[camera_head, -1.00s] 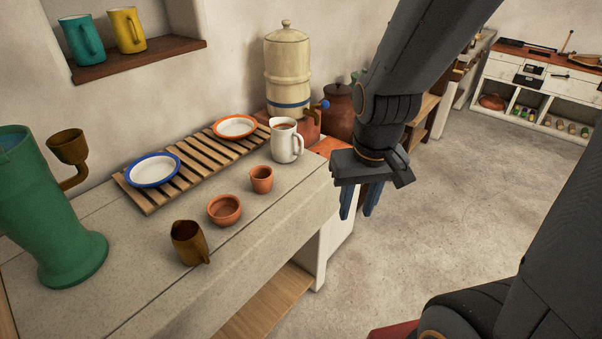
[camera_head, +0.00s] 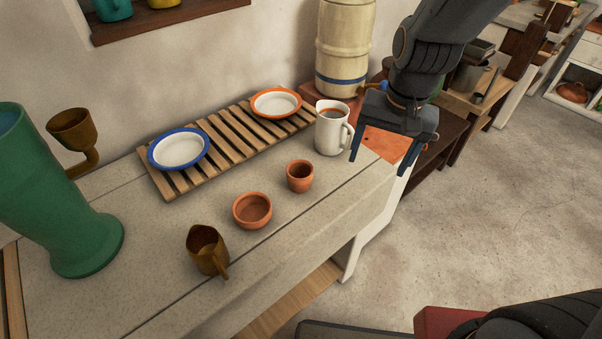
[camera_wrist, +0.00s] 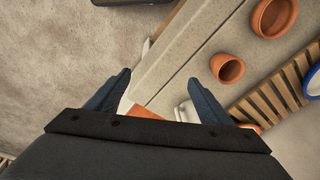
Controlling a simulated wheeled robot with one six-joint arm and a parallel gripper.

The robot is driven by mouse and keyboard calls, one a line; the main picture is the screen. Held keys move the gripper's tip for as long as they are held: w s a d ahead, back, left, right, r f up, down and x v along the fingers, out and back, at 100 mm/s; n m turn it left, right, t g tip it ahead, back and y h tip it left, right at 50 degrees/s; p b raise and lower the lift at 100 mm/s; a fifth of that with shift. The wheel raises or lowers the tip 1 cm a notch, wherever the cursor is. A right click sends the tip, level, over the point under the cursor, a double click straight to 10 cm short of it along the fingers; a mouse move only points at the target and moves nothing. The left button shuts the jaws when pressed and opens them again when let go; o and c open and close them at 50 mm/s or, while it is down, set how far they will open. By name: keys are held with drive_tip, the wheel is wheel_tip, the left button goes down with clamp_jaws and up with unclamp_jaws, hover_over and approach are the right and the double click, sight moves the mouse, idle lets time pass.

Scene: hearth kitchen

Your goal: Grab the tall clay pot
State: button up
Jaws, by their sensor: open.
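The tall clay pot (camera_head: 300,176) is a small terracotta cup standing upright on the stone counter, between the white mug and a wider, lower clay bowl (camera_head: 252,210). In the wrist view the tall pot (camera_wrist: 227,70) shows right of my fingers, with the bowl (camera_wrist: 273,17) beyond it. My gripper (camera_head: 379,164) is open and empty, with its fingers pointing down near the counter's right end, to the right of the pot and apart from it. Both fingers also show in the wrist view (camera_wrist: 159,77).
A white mug (camera_head: 329,135) with brown contents stands close to my gripper's left finger. A brown pitcher (camera_head: 207,251) is nearer the front. A wooden slatted rack (camera_head: 229,138) holds two plates. A green vessel (camera_head: 80,215) stands at left. A cream dispenser (camera_head: 343,50) stands behind.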

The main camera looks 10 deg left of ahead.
sight(300, 169)
drive_tip(key=w+a+f+m, duration=0.2)
drive_tip(key=a+m, duration=0.1)
drive_tip(key=a, duration=1.3)
drive_tip(key=shift+y, duration=0.4)
drive_tip(key=shift+w+a+f+p, duration=0.15)
drive_tip(key=shift+a+f+p, duration=0.1)
drive_tip(key=shift+f, duration=1.1)
drive_tip(key=shift+w+a+f+p, duration=0.2)
drive_tip(key=shift+f, duration=1.1)
drive_tip(key=shift+w+a+f+p, duration=0.15)
drive_tip(key=shift+a+f+p, duration=0.1)
drive_tip(key=shift+f, duration=1.1)
drive_tip(key=c, duration=1.2)
drive_tip(key=shift+o, duration=0.2)
drive_tip(key=shift+r, duration=0.15)
